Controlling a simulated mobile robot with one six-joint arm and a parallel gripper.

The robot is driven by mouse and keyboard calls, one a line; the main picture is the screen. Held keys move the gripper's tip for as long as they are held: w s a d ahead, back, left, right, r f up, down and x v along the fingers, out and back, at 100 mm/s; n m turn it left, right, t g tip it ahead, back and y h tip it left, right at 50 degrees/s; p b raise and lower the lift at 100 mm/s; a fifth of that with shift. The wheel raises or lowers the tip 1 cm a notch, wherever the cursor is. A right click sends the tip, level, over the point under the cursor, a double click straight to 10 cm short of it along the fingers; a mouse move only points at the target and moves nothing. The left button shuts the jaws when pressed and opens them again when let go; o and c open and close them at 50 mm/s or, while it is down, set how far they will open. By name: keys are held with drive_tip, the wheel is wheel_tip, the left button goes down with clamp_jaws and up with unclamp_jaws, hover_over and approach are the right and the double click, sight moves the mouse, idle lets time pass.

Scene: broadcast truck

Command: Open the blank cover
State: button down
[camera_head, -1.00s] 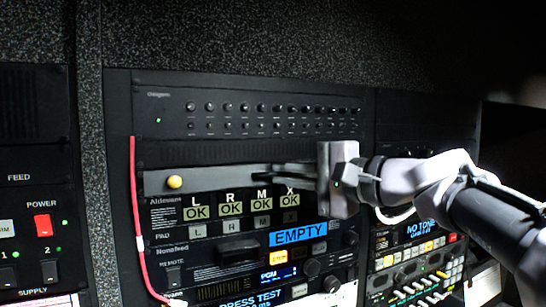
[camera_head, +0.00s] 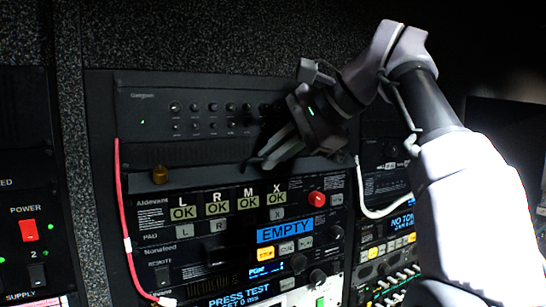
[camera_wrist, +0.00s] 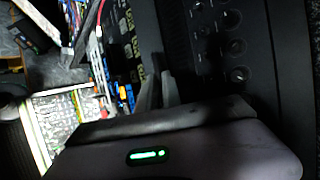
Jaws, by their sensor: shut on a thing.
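The blank cover (camera_head: 215,174) is a long, dark strip across the rack, above the panel with the lit OK labels. It now looks narrow and shadowed, as if tilted away from flat, though its exact angle is hard to tell. A brass-yellow knob (camera_head: 158,175) is at its left end. My gripper (camera_head: 268,158) reaches down-left from the upper right, its dark fingers at the right part of the cover and shut on it. The contact is hard to make out. The fingers also show in the wrist view (camera_wrist: 158,92), close to the dark rack face.
A red cable (camera_head: 122,200) hangs at left and a white cable (camera_head: 368,200) at right.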

idle(0.6)
drive_tip(key=c, duration=1.5)
unclamp_jaws()
